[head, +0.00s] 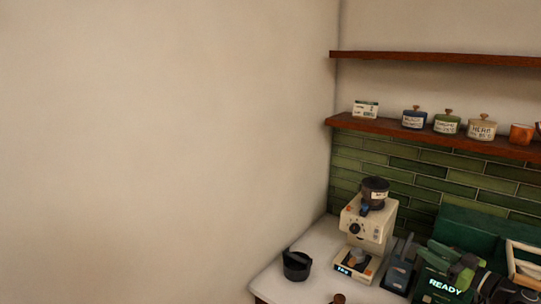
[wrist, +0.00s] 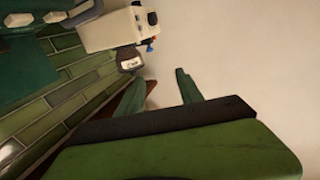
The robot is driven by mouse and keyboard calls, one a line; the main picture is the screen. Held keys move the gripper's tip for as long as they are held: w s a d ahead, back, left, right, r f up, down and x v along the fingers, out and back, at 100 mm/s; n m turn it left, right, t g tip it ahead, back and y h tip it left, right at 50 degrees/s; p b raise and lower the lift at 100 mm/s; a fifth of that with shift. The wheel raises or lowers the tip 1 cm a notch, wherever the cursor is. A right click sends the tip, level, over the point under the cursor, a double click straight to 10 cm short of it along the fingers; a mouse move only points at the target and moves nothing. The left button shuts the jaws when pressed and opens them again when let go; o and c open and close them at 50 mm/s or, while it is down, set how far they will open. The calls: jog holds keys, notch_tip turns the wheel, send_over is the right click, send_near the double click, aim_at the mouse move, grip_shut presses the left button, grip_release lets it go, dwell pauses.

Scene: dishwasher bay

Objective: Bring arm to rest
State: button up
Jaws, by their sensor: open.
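My gripper (wrist: 160,78) shows in the wrist view as two short green fingers standing apart. No object shows between them. In the head view, green and black parts at the lower right look like part of my arm, but I cannot make out the gripper's fingers there.
A cream coffee grinder (head: 368,228) and a black cup-like container (head: 297,265) stand on the white counter (head: 312,284). A lit "READY" display (head: 445,287) is at lower right. Shelves hold labelled jars (head: 447,123) and an orange mug (head: 521,134). The left wall is bare.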

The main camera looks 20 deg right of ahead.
jog(key=w+a+n+g+y, duration=0.25)
jog(key=w+a+y, duration=0.25)
jog(key=w+a, duration=0.9)
jog(key=w+a+f+n+g+y, duration=0.1)
jog(key=w+a+f+n+g, duration=0.15)
jog(key=a, duration=0.55)
jog(key=w+a+f+n+g+y, duration=0.1)
jog(key=w+a+f+g, duration=0.15)
jog(key=a, duration=0.55)
jog(key=w+a+f+n+g+y, duration=0.1)
jog(key=w+a+f+n, duration=0.2)
jog(key=a, duration=0.5)
jog(key=s+a+f+m+g+h, duration=0.1)
jog(key=a+f+g, duration=0.25)
jog(key=a, duration=0.35)
jog(key=s+a+f+g+h+b, duration=0.1)
jog(key=s+a+f+g+h, duration=0.1)
jog(key=a+f, duration=0.4)
jog(key=s+a+f+m+g+h, duration=0.1)
jog(key=a+f+g, duration=0.2)
jog(key=a, duration=0.6)
jog(key=s+d+f+m+h, duration=0.3)
jog(key=d+f+m+h, duration=0.1)
jog(key=d+m+h, duration=0.3)
jog(key=shift+s+d+f+m+g, duration=0.15)
jog(key=shift+d+f+m+g, duration=0.2)
jog(key=shift+d+m, duration=0.85)
